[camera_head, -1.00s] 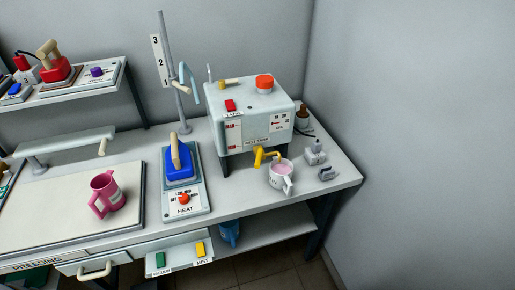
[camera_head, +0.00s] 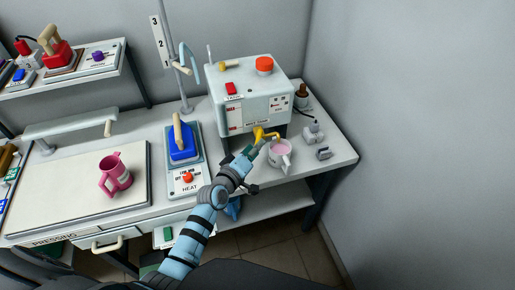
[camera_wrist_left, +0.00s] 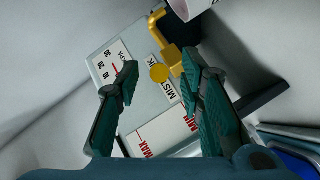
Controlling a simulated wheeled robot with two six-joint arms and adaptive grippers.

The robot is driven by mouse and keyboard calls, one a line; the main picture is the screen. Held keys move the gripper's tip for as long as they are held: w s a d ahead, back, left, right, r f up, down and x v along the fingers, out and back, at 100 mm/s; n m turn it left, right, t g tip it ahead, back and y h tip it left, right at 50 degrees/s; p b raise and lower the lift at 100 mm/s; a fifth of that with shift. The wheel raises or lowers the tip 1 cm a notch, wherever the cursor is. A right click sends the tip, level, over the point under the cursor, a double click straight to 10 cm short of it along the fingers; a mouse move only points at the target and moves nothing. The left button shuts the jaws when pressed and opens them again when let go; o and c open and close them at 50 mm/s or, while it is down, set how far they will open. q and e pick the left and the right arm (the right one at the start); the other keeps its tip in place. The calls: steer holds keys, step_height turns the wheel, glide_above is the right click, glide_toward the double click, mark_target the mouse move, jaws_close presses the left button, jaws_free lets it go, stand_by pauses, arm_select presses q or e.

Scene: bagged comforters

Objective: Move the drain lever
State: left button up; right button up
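The yellow drain tap with its lever (camera_head: 265,133) sticks out of the front of the white mist tank (camera_head: 283,98). My left gripper (camera_head: 258,149) is in front of the tank, close to the tap. In the left wrist view its two green-padded fingers (camera_wrist_left: 160,64) are spread apart. The yellow lever (camera_wrist_left: 160,72) with its round end shows between and beyond the fingertips; I cannot tell whether they touch. A white mug (camera_head: 280,153) with pink contents stands by the tap, beside the gripper. My right gripper is not in view.
A blue iron (camera_head: 181,153) sits on the heat base to the left. A pink mug (camera_head: 115,174) stands on the pressing board (camera_head: 45,202). Small grey items (camera_head: 323,153) lie right of the white mug, near the table edge. A wall closes off the right.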

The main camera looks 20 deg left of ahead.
arm_select(q)
steer(key=shift+x, duration=1)
jaws_close()
